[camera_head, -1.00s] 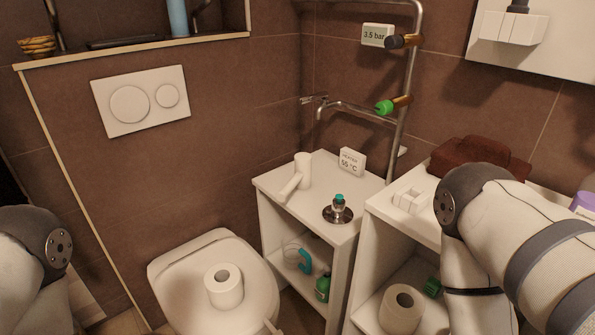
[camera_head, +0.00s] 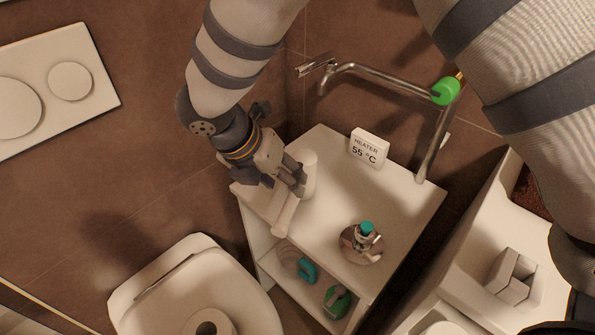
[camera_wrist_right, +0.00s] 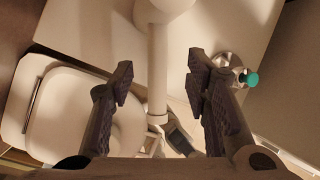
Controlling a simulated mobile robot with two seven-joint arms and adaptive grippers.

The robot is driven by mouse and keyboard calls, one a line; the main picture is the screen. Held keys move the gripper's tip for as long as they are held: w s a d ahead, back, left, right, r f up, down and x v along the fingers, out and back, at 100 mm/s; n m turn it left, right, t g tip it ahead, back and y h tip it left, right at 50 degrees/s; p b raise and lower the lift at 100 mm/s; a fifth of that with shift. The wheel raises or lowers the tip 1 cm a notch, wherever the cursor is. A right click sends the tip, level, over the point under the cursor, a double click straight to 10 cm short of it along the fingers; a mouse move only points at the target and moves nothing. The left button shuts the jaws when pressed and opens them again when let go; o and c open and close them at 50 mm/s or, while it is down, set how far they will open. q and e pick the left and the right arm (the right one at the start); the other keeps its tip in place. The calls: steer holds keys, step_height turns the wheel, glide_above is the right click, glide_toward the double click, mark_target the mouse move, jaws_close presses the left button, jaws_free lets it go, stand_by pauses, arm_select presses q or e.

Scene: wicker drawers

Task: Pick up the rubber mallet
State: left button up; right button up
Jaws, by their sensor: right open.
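The rubber mallet is all white here; its thick head (camera_head: 309,174) stands on top of the small white cabinet (camera_head: 330,215), and its handle (camera_head: 287,214) points toward the cabinet's front edge. My right gripper (camera_head: 290,180) is over the cabinet's left side, close to the mallet and partly in front of it. In the right wrist view, my right gripper (camera_wrist_right: 160,80) is open, with one finger on each side of the mallet handle (camera_wrist_right: 157,65) and gaps on both sides. The mallet head (camera_wrist_right: 163,10) is cut by the top edge there. My left gripper is out of view.
A heater sign (camera_head: 369,149) is at the back. Metal pipes with a green knob (camera_head: 445,91) run along the wall. A toilet (camera_head: 190,270) stands left. The cabinet top's middle is clear.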

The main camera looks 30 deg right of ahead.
mark_target(294, 196)
steer(key=x, duration=0.6)
steer(key=shift+w+d+f, duration=0.25)
steer(key=shift+w+f, duration=0.05)
jaws_close()
